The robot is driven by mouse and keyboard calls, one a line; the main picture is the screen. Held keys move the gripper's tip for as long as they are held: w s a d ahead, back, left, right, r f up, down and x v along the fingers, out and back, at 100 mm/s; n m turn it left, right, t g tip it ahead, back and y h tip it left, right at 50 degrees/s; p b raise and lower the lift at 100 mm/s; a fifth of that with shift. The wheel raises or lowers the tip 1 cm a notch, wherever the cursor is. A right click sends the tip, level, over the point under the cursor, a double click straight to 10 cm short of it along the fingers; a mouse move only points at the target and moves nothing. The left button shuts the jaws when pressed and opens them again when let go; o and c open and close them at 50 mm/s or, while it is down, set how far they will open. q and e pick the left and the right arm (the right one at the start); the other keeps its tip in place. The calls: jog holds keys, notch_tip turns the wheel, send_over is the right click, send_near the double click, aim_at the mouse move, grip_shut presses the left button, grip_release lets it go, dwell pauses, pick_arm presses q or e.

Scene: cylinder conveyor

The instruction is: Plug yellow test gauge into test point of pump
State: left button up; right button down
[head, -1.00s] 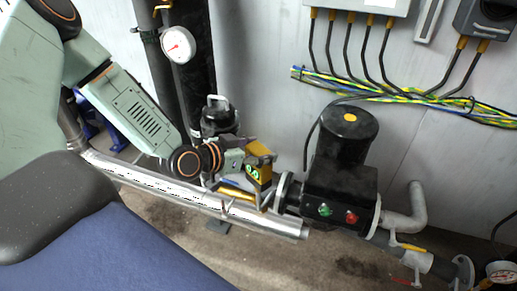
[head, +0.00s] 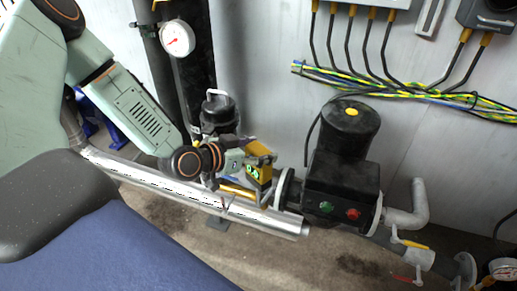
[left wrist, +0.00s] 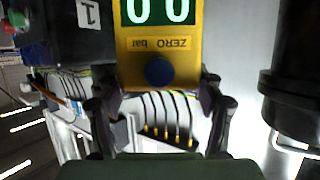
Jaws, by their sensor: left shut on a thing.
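The yellow test gauge (head: 261,174) has a green-lit display and is held at the left end of the black pump (head: 341,182). My left gripper (head: 250,160) is shut on it. In the left wrist view the gauge (left wrist: 158,45) sits between the fingers of my left gripper (left wrist: 160,92), its display reading 00 above a ZERO label and a blue button. The pump (left wrist: 62,35) shows at the upper left there, with a label marked 1. The test point cannot be made out, and I cannot tell whether the gauge touches the pump. My right gripper is out of view.
A silver pipe (head: 180,192) runs below my left gripper towards the pump. A round dial gauge (head: 177,38) hangs on a dark pipe, with a black canister (head: 217,114) beside it. Grey piping with a yellow-handled valve (head: 412,245) stands right of the pump. Cables (head: 400,92) cross the wall.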

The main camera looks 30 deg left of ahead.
pick_arm(q)
jog(key=shift+f+b, duration=0.75)
jog(key=shift+f, duration=0.15)
jog(key=o, duration=1.9)
